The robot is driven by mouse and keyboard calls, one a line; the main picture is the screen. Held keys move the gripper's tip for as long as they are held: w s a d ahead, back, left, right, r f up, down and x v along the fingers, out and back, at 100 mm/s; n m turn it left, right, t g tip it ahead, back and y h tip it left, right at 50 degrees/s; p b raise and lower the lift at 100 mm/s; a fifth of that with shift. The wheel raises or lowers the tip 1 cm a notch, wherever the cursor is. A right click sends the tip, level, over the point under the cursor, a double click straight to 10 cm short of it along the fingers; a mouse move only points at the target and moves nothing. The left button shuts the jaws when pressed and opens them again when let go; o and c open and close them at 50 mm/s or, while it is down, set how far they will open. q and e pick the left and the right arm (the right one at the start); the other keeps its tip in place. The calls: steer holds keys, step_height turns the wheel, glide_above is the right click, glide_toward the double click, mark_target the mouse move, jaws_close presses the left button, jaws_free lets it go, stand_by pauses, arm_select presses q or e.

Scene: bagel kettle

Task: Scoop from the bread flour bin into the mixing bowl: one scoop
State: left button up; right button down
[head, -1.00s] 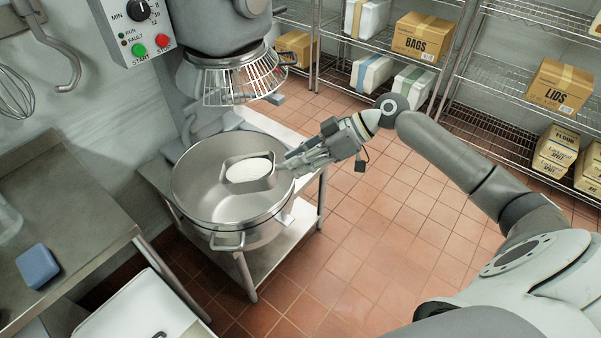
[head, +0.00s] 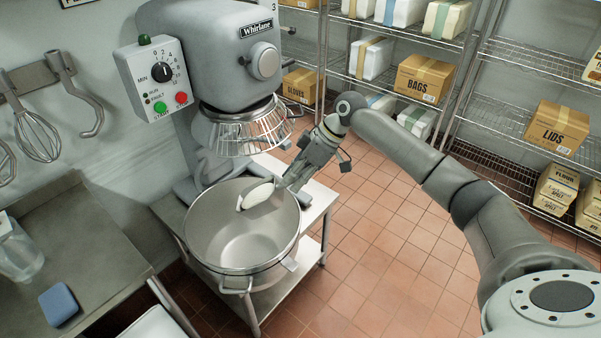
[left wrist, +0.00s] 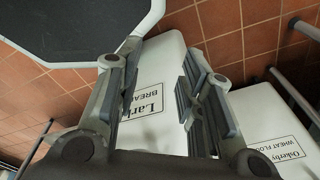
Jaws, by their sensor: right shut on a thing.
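The steel mixing bowl (head: 235,245) stands on a low steel table under the mixer; its visible inside looks bare. My right gripper (head: 288,182) is shut on a metal scoop (head: 241,201), probably by its handle, which is mostly hidden. The scoop is tilted over the bowl's far right part, with white flour (head: 260,193) showing in it. My left gripper (left wrist: 160,95) is open and empty, seen only in the left wrist view. Beyond its fingers is a white bin (left wrist: 165,60) with a partly hidden label reading "Lark" and "BREA".
The mixer (head: 210,50) with its wire guard (head: 240,132) rises behind the bowl. A steel counter (head: 95,235) with a blue block (head: 58,304) is at left. Shelves with boxes (head: 425,78) are at back right. A wheat flour bin (left wrist: 275,145) stands beside the labelled bin.

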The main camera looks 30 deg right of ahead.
steer(key=a+r+h+p, duration=0.1)
steer(key=p, duration=0.1)
steer(key=w+a+r+g+h+p, duration=0.1)
steer(key=p, duration=0.1)
steer(key=w+a+r+g+h+p, duration=0.1)
steer(key=r+p, duration=0.1)
steer(key=p, duration=0.1)
steer(key=shift+a+r+h, duration=0.1)
steer(key=shift+a+h, duration=0.2)
steer(key=shift+a, duration=0.05)
steer(key=w+a+r+g+h, duration=0.2)
steer(key=w+a+h, duration=0.1)
steer(key=a+h, duration=0.1)
steer(key=shift+a+r+b, duration=0.2)
steer(key=shift+a+b, duration=0.1)
steer(key=shift+a, duration=0.35)
steer(key=shift+d, duration=0.1)
stand_by(0.5)
